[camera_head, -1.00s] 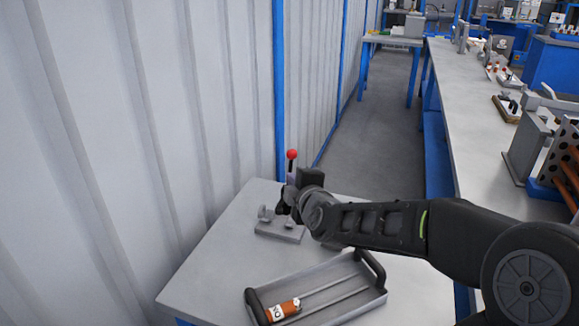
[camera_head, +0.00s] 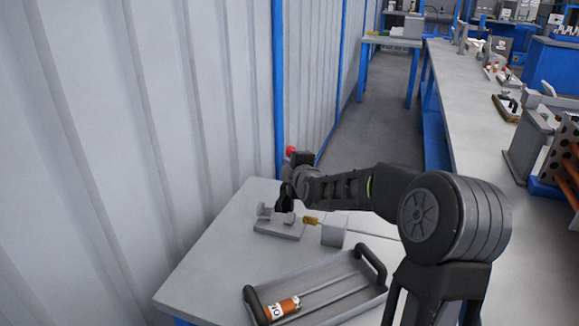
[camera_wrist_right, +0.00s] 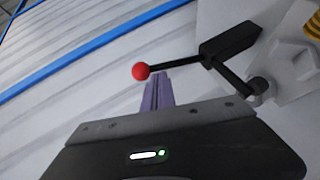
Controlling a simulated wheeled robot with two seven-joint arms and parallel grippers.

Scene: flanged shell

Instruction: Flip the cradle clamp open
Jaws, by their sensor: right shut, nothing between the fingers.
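The cradle clamp (camera_head: 279,229) is a grey base with raised blocks on the small table by the wall. Its red ball knob (camera_head: 290,151) shows just above my right gripper (camera_head: 287,196), which hides much of the clamp. In the right wrist view the red knob (camera_wrist_right: 141,71) ends a thin black lever (camera_wrist_right: 188,66) joined to a black block and a pivot. The shut, empty fingers of my right gripper (camera_wrist_right: 158,90) are close below the knob and lever; I cannot tell whether they touch. My left gripper is out of view.
A grey block (camera_head: 334,231) with a brass-coloured end stands right of the clamp. A grey tray (camera_head: 340,272) with black handles holds an orange-and-white cylinder (camera_head: 284,308) at the table's front. The corrugated wall (camera_head: 150,130) is close on the left.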

